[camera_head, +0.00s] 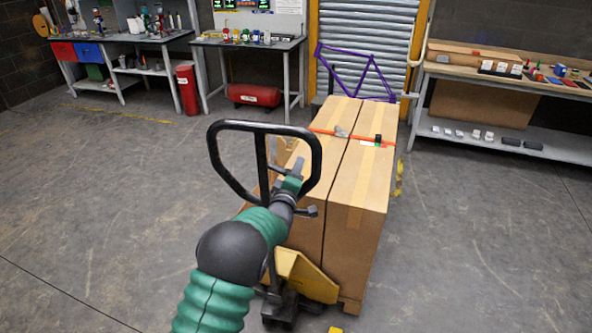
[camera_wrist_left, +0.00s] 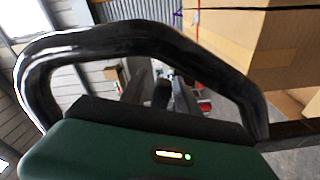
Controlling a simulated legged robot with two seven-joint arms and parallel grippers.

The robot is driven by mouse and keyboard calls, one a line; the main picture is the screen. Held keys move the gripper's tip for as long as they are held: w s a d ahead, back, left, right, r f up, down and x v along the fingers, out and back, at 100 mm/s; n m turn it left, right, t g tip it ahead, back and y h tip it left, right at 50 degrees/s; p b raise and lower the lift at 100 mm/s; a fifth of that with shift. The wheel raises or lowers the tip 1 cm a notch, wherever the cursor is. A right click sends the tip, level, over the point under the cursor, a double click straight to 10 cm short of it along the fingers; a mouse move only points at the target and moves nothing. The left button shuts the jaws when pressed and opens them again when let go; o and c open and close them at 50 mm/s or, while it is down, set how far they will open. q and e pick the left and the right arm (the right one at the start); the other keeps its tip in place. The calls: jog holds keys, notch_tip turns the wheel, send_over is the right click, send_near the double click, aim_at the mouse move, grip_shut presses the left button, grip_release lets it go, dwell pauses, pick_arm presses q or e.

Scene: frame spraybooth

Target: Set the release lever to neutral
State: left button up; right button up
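The pallet jack's black loop handle (camera_head: 213,155) stands upright in front of the boxes, with a centre bar (camera_head: 262,165) inside the loop. The handle also fills much of the left wrist view (camera_wrist_left: 38,75). My left gripper (camera_head: 299,168) reaches inside the right part of the loop. In the left wrist view its dark fingers (camera_wrist_left: 160,92) show beyond the green housing, within the loop, but their gap is unclear. I cannot make out the release lever for certain; the gripper and wrist cover part of the handle. My right gripper is not in view.
Large cardboard boxes (camera_head: 365,190) with an orange strap sit on the yellow pallet jack (camera_head: 305,278). Workbenches (camera_head: 125,38) stand at the back left, a shelf (camera_head: 510,140) at the right. A purple frame (camera_head: 350,55) is behind the boxes. The floor on both sides is clear.

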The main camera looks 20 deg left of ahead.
pick_arm(q)
jog(key=shift+s+a, duration=0.1)
jog(key=shift+a, duration=0.3)
grip_shut()
